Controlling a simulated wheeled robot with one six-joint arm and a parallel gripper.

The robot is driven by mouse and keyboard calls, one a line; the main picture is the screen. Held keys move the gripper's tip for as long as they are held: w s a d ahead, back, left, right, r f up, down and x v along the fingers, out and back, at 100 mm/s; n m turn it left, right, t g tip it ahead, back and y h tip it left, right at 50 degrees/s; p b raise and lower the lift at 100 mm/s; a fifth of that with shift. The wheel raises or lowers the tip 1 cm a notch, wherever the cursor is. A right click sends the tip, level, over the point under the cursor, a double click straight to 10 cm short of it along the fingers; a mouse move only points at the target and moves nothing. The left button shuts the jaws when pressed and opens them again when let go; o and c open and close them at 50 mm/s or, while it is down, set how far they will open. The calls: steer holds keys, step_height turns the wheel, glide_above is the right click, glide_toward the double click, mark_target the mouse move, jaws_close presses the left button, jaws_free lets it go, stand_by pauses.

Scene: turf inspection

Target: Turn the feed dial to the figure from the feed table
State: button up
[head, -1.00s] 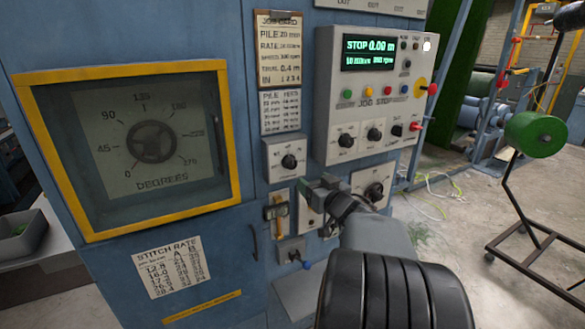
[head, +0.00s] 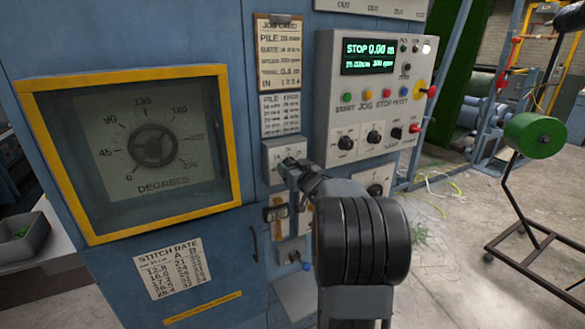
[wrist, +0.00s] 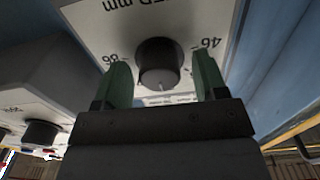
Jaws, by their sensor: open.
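The feed dial (wrist: 158,62) is a round black knob with a pale mark, on a white panel lettered "ED mm", upside down in the wrist view. The mark points toward the bottom of that view. Figures 86 and 46 show beside it. My gripper (wrist: 161,75) is open, with one green finger either side of the knob; I cannot tell whether they touch it.
The job card (head: 279,52) hangs above. The control panel (head: 372,95) with buttons and knobs projects at right, reading STOP 0.00 m. Another dial (head: 375,189) and an orange-marked switch (head: 276,213) sit below. A yellow-framed degrees window (head: 232,140) is at left.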

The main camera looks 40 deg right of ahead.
steer(key=shift+c, duration=0.5)
steer(key=c, duration=0.8)
steer(key=shift+c, duration=0.2)
